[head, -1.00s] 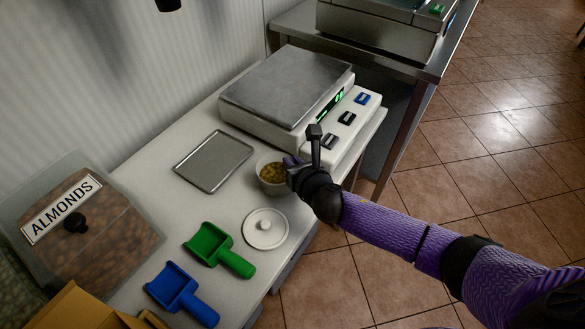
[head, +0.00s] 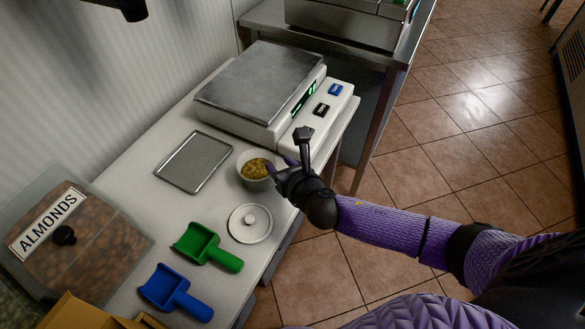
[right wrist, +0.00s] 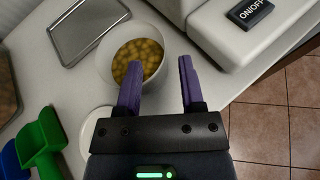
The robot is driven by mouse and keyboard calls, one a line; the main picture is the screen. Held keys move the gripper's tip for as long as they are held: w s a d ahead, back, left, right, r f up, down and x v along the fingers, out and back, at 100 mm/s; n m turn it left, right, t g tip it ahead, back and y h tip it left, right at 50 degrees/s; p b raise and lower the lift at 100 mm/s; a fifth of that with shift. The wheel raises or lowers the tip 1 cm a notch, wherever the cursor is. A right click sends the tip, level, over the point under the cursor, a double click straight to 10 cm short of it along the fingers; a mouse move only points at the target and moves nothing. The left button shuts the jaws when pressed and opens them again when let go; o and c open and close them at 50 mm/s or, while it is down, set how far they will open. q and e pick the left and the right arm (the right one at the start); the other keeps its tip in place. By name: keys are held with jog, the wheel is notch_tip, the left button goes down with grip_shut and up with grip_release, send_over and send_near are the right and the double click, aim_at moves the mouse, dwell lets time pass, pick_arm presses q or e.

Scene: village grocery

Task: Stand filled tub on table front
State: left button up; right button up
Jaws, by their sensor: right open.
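The filled tub (head: 245,178) is a small white round tub with yellowish round pieces in it. It stands upright on the white table (head: 125,184), close to its front edge and beside the scale. It also shows in the right wrist view (right wrist: 107,66). My right gripper (head: 280,165) is at the tub's right side, open. In the right wrist view its fingers (right wrist: 159,85) are spread, the left one overlapping the tub's near rim and the right one clear of it. I cannot tell whether the left finger touches the tub. My left gripper is not in view.
A scale (head: 262,85) stands behind the tub and a metal tray (head: 194,162) lies to its left. A white lid (head: 250,224), a green scoop (head: 205,247) and a blue scoop (head: 172,290) lie nearer. An almonds bin (head: 85,250) stands at left.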

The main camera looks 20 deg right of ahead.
jog(key=a+p+v, duration=0.1)
jog(key=p+v, duration=0.1)
jog(key=v, duration=0.5)
jog(key=s+d+f+m+g+h, duration=0.1)
jog(key=s+d+f+m+g, duration=0.35)
jog(key=s+f+m, duration=0.6)
jog(key=s+d+f+m+g+h, duration=0.1)
jog(key=s+d+f+m+g, duration=0.35)
jog(key=f+m, duration=0.75)
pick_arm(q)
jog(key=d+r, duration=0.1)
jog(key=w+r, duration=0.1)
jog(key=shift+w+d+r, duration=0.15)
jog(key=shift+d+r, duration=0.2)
pick_arm(e)
jog(key=s+a+f+m+g, duration=0.2)
jog(key=s+m, duration=0.3)
jog(key=s, duration=0.5)
jog(key=s+a+f+m+g, duration=0.2)
jog(key=s+m, duration=0.4)
jog(key=s, duration=0.4)
notch_tip(320, 180, down, 2)
jog(key=shift+s+a+f+y, duration=0.1)
jog(key=shift+s+a+y, duration=0.2)
jog(key=shift+a, duration=0.15)
jog(key=shift+w, duration=0.15)
